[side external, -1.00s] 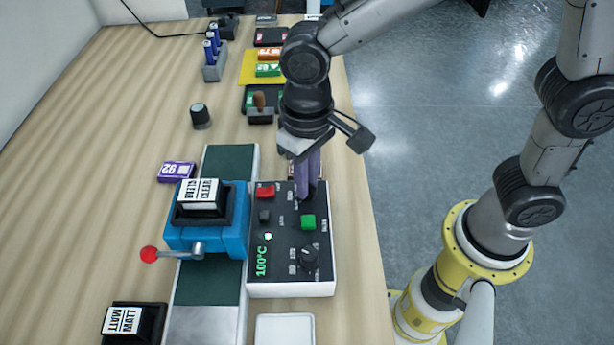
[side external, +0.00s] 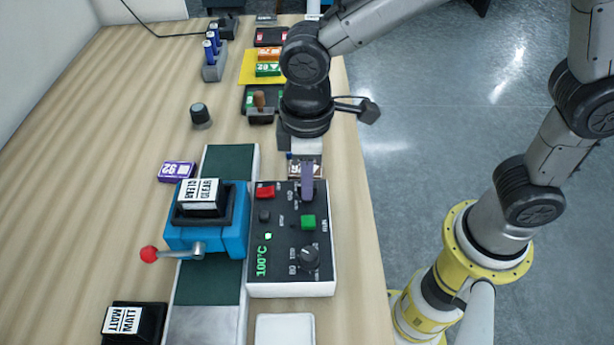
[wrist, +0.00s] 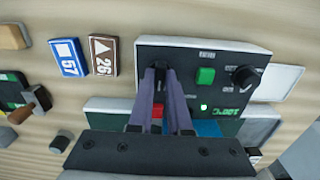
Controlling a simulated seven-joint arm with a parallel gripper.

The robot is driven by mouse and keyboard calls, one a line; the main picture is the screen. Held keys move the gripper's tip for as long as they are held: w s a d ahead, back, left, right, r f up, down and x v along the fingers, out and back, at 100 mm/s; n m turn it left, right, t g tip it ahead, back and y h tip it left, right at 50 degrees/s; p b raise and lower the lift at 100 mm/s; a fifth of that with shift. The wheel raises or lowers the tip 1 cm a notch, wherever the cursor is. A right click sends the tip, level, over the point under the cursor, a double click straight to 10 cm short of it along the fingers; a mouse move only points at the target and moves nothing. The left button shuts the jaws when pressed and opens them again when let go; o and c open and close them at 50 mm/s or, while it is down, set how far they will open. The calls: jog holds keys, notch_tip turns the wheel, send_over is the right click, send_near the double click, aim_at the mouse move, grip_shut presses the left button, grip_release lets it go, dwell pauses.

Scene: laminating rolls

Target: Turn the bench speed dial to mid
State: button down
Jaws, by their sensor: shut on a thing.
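The black control panel (side external: 285,225) stands on the bench beside the blue press. My gripper (side external: 307,190) points down at the panel's far right corner. Its purple fingers are shut on the dark speed dial there, which shows between the fingertips in the wrist view (wrist: 160,78); my gripper shows there too (wrist: 160,72). The fingers hide most of the dial and its pointer, so I cannot tell its setting. A second black knob (side external: 308,257) sits at the panel's near right, apart from the fingers.
The panel also has a red switch (side external: 265,191) and a green button (side external: 308,222). The blue press (side external: 215,235) with a red-ended lever (side external: 149,254) stands to the left. Blue (wrist: 68,57) and brown (wrist: 103,55) labelled blocks lie just beyond the panel.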

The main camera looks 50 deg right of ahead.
dwell(0.3)
jog(key=c, duration=0.9)
grip_release()
jog(key=shift+o, duration=0.2)
jog(key=shift+r, duration=0.1)
notch_tip(320, 180, up, 14)
